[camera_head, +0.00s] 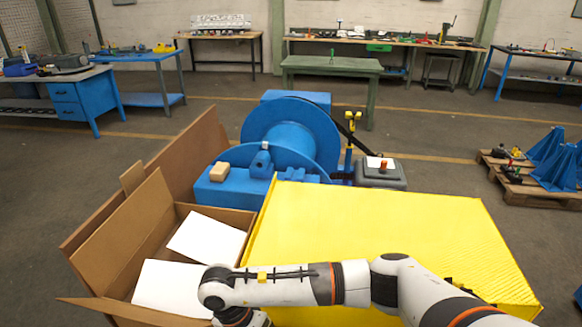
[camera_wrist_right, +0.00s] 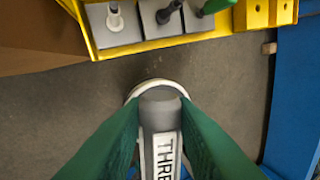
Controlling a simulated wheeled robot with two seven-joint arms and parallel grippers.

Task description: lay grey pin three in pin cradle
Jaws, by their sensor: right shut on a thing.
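In the right wrist view, my right gripper (camera_wrist_right: 160,125) is shut on the grey pin three (camera_wrist_right: 162,112). The pin has a round grey end, a pale ring around it and a white label reading "THRE", the rest cut off. It is held above the grey floor, apart from the yellow rack. In the head view my right arm crosses the yellow surface from the right and its wrist ends at the bottom edge; fingers and pin are hidden there. I cannot identify the pin cradle for certain in either view. My left gripper is not in view.
The yellow rack (camera_wrist_right: 160,47) holds grey pads with white, black and green upright parts. A yellow block (camera_wrist_right: 266,14) with holes sits at its right. A cardboard box (camera_head: 150,225) with white sheets, a blue drum machine (camera_head: 290,135) and a large yellow surface (camera_head: 380,225) stand close by.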

